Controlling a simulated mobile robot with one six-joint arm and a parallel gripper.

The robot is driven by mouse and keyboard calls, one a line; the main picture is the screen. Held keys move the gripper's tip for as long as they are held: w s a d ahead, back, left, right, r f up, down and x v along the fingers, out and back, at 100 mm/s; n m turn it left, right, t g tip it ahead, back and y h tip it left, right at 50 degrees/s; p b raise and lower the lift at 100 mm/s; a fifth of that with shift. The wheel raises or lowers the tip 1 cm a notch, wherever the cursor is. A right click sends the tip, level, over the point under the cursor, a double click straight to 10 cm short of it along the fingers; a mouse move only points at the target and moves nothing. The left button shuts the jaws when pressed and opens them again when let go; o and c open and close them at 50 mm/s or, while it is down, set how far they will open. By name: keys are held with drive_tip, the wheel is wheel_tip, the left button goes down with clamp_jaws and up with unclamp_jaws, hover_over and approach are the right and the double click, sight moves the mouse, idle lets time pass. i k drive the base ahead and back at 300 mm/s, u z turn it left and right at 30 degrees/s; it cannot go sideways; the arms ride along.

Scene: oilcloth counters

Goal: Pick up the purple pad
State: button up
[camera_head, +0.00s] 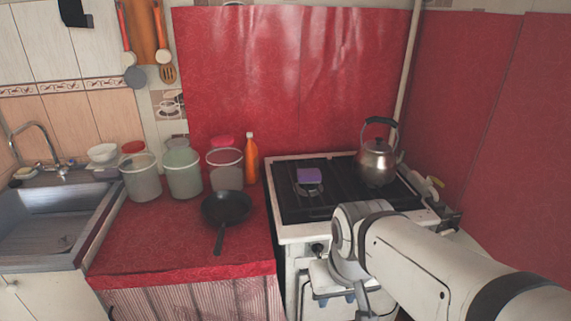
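The purple pad (309,176) is a small purple block lying on the left rear part of the stove's dark grate (335,200). My arm comes in from the lower right. Its wrist is in front of the stove's front edge, below and to the right of the pad, well apart from it. My gripper's end is mostly hidden behind the wrist and cut off by the bottom of the picture, so I cannot see its fingers clearly.
A metal kettle (377,160) stands on the stove's right rear. A black frying pan (227,208) and several lidded canisters stand on the red counter (150,245) to the left, with an orange bottle (251,158) near the stove. A sink (50,225) is far left.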

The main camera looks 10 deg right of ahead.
sight(306, 176)
drive_tip(key=u, duration=0.15)
drive_tip(key=i, duration=1.1)
drive_tip(key=z, duration=0.5)
